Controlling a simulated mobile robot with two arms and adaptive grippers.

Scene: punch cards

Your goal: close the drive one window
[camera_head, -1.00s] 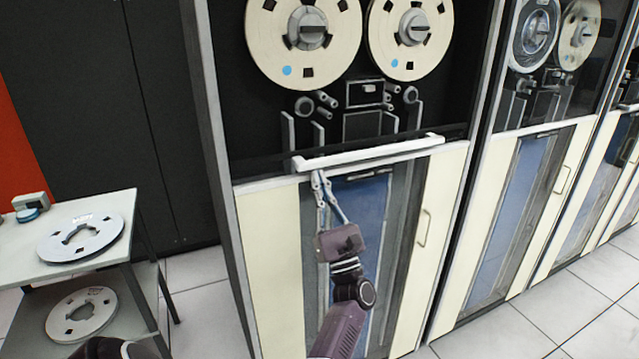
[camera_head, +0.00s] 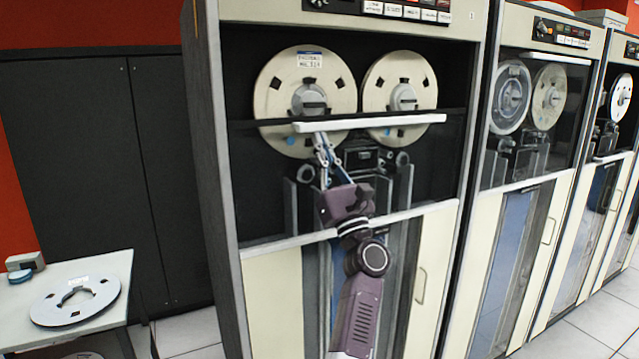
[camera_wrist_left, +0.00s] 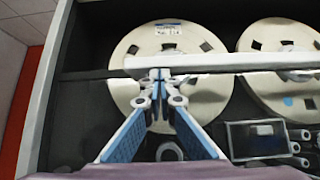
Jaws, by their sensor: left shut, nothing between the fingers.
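The drive one window has a pale bottom rail (camera_head: 372,123), which lies across the lower part of the two tape reels, partway up the drive's dark bay. Its dark edge runs along the rail. My left gripper (camera_head: 321,138) is shut and empty, with its fingertips at the rail's underside near its left end. In the left wrist view the fingertips (camera_wrist_left: 159,76) meet the pale rail (camera_wrist_left: 215,62) from below; whether they press on it I cannot tell. My right gripper does not show.
The left reel (camera_head: 303,92) and right reel (camera_head: 400,88) sit behind the rail. More tape drives (camera_head: 517,215) stand to the right. A table (camera_head: 98,265) at the left carries a loose reel (camera_head: 76,300). Dark cabinets (camera_head: 95,165) stand behind it.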

